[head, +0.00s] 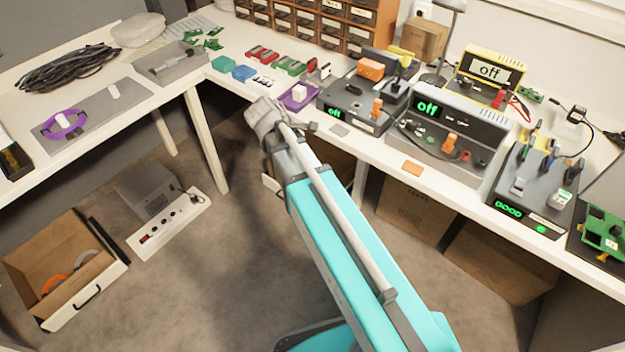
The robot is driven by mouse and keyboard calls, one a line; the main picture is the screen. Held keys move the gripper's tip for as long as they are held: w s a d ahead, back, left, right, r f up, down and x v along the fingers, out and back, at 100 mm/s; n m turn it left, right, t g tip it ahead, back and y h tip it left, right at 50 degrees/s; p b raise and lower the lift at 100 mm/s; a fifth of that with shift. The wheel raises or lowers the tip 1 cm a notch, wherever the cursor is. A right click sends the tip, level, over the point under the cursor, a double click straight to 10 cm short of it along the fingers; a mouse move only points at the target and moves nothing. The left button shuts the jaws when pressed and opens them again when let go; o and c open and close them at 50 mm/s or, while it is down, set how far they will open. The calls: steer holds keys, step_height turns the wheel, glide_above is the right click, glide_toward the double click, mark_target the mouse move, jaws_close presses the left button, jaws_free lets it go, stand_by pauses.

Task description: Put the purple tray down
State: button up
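A small purple tray (299,97) shows near the front edge of the right-hand bench, with a pale item in it. It looks level and at about bench height. I cannot tell whether it rests on the bench or is held just above it. My gripper (267,116) is at the far end of my arm, just left of the tray and by the bench edge. Its fingers are not clearly visible, so its opening and any contact with the tray cannot be made out.
Blue, red and green small trays (244,73) lie behind and left of the purple one. A dark grey device (350,108) stands close on its right. An open carton (62,268) stands on the floor.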

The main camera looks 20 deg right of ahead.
steer(key=s+f+m+g+y, duration=0.3)
steer(key=s+m+y, duration=0.3)
steer(key=s+m, duration=0.6)
steer(key=shift+s+d+f+m, duration=0.2)
steer(key=shift+s+m, duration=0.1)
steer(key=shift+s, duration=0.5)
steer(key=shift+w, duration=0.1)
steer(key=shift+c, duration=1.3)
steer(key=w+a+r+m+t+h, duration=0.1)
steer(key=w+r+m+t+h, duration=0.15)
steer(key=w, duration=0.55)
steer(key=w+r+m+t+h, duration=0.1)
steer(key=w+r+m+h, duration=0.1)
steer(key=w+m+h, duration=0.35)
steer(key=w+a+r+m+t+h, duration=0.2)
steer(key=w+a+r+t, duration=0.3)
steer(key=w, duration=0.7)
steer(key=a+r, duration=0.2)
steer(key=a, duration=0.1)
